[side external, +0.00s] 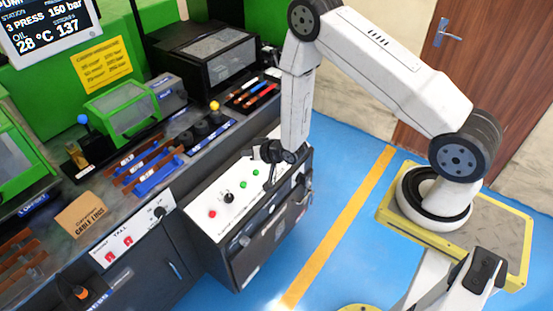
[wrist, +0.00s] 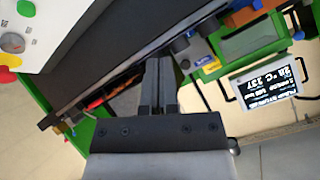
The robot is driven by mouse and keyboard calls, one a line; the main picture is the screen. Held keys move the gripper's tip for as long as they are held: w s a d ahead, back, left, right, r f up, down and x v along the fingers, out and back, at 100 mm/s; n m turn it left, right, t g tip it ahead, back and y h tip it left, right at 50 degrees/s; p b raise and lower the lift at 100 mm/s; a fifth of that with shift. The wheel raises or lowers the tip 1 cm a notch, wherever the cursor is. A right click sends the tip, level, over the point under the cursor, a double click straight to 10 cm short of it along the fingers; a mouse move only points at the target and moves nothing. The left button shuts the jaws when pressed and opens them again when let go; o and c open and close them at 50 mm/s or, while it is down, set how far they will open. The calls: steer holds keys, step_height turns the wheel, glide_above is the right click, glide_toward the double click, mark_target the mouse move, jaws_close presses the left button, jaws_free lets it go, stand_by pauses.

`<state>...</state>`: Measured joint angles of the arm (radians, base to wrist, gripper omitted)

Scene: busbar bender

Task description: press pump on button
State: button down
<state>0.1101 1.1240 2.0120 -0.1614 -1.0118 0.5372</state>
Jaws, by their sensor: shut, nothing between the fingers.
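A corner of the white panel with a green button (wrist: 26,8) and a grey knob (wrist: 12,42) shows at upper left there.
A tilted screen (side external: 45,25) reads 150 bar, 28 °C and 137. Blue floor (side external: 330,190) is clear to the right.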

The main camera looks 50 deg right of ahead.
mark_target(243, 185)
step_height(243, 185, down, 7)
steer(key=s+m+t, duration=0.2)
steer(key=shift+s+t, duration=0.2)
steer(key=shift+t, duration=0.2)
steer(key=shift+r, duration=0.1)
stand_by(0.3)
steer(key=shift+w+f, duration=0.65)
steer(key=shift+f, duration=0.65)
steer(key=shift+w+f, duration=0.65)
steer(key=shift+f, duration=0.65)
steer(key=shift+w+f, duration=0.65)
steer(key=shift+f, duration=0.65)
steer(key=shift+w+f, duration=0.1)
steer(key=shift+f, duration=0.1)
steer(key=shift+w+f, duration=0.1)
steer(key=shift+f, duration=0.1)
